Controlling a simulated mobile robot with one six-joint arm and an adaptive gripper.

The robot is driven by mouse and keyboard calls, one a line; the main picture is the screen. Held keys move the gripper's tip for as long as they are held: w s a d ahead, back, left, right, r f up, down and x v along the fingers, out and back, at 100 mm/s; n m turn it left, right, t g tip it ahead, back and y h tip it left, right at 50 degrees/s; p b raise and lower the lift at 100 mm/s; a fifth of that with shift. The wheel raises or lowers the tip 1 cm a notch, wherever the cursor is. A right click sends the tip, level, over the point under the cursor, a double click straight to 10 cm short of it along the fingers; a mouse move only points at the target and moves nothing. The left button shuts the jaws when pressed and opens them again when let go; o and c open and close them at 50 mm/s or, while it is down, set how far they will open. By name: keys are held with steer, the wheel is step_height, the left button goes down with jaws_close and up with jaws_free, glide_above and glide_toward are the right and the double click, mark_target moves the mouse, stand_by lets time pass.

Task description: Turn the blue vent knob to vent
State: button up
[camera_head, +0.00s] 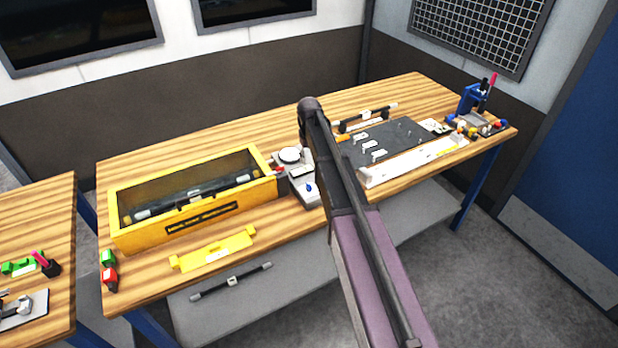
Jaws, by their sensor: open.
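A small blue mark or knob (309,188) shows on the front of a grey-white device (304,194) at the middle of the wooden bench, just right of the yellow box. It may be the vent knob, but it is too small to read its shape or which way it points. My dark and purple arm rises from the bottom of the view and passes just right of the device, covering part of the bench beyond. I cannot make out my gripper or its fingers.
An open yellow box (262,165) with dark rods stands on the bench (128,168), with a yellow bracket (216,251) before it. A dark plate (405,136) and a blue press (470,100) stand to the right. A second table (50,210) is at left.

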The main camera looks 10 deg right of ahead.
mark_target(309, 184)
steer(key=shift+w, duration=0.2)
stand_by(0.4)
step_height(309, 184, down, 14)
steer(key=b, duration=1.4)
steer(key=shift+r, duration=0.2)
